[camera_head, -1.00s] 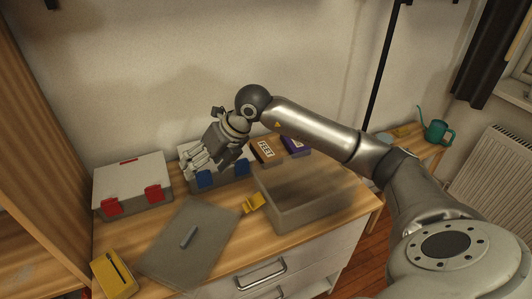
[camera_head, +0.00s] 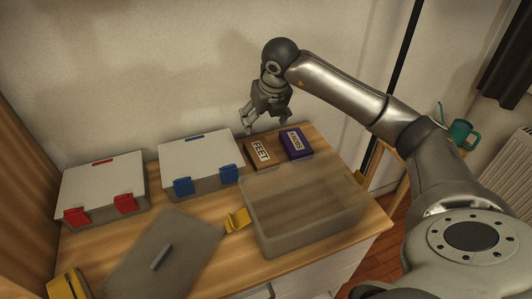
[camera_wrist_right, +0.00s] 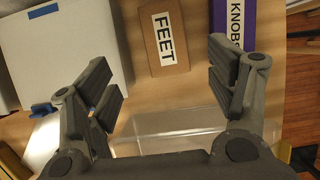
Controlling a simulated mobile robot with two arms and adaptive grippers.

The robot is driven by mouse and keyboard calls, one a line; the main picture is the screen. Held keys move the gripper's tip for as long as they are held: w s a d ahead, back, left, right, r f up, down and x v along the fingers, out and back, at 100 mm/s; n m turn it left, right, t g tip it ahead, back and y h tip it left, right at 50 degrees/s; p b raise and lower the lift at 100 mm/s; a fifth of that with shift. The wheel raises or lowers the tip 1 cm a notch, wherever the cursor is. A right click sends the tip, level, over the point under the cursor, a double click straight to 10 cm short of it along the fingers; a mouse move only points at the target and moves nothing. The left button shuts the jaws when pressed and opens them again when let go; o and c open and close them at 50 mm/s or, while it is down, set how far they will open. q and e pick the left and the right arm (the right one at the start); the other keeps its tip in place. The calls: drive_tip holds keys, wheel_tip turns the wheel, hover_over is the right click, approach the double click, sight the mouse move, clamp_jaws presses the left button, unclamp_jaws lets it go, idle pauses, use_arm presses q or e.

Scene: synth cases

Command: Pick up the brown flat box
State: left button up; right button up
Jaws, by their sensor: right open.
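The brown flat box (camera_head: 260,152) with a white label reading FEET lies on the table behind the clear bin. In the right wrist view the brown box (camera_wrist_right: 150,38) shows beyond the fingers, near the middle top. My right gripper (camera_head: 265,125) is open and empty above the back of the table, near the brown box and apart from it. In the wrist view its two fingers (camera_wrist_right: 172,92) stand wide apart. My left gripper is not in view.
A purple box (camera_head: 296,143) labelled KNOB lies just right of the brown one. A case with blue latches (camera_head: 200,150) stands close on the left, a red-latched case (camera_head: 100,185) farther left. An open clear bin (camera_head: 305,235) stands in front, beside a grey lid (camera_head: 185,240).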

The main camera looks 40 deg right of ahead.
sight(260, 151)
wheel_tip(260, 151, down, 6)
drive_tip(key=b, duration=0.5)
drive_tip(key=shift+w+d+r, duration=0.1)
drive_tip(key=shift+w+r, duration=0.05)
drive_tip(key=shift+r, duration=0.05)
drive_tip(key=shift+f, duration=0.45)
drive_tip(key=x, duration=0.4)
drive_tip(key=shift+w+f, duration=0.2)
drive_tip(key=shift+f, duration=0.05)
drive_tip(key=shift+p+x, duration=0.65)
drive_tip(key=shift+x, duration=2.15)
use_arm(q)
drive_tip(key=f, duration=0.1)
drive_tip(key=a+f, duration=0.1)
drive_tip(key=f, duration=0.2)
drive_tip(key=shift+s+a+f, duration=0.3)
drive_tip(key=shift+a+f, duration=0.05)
use_arm(e)
drive_tip(key=shift+d, duration=0.2)
drive_tip(key=shift+r, duration=0.1)
drive_tip(key=c, duration=0.8)
